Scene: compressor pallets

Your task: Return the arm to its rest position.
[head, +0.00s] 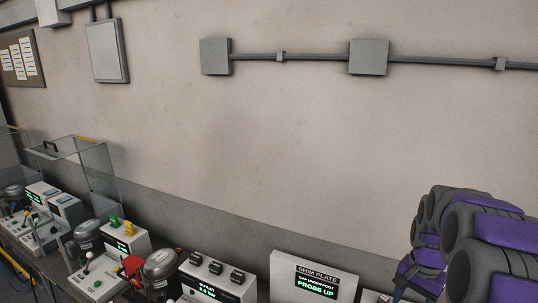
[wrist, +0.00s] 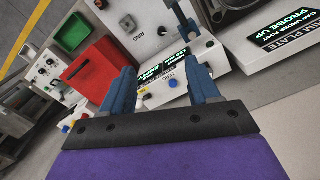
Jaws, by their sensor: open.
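My arm (head: 465,245), grey with purple panels, shows at the lower right of the head view, folded in front of the bench. My gripper (wrist: 156,48) shows in the wrist view with its two blue fingers spread apart. Nothing shows between the fingers. Beyond the fingers are a white control box and a small lit display (wrist: 168,71).
A white shim plate panel (head: 312,277) reading "PROBE UP" stands beside my arm. A white outlet box (head: 215,279), a grey compressor (head: 160,267) and a glass enclosure (head: 90,170) line the bench leftward.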

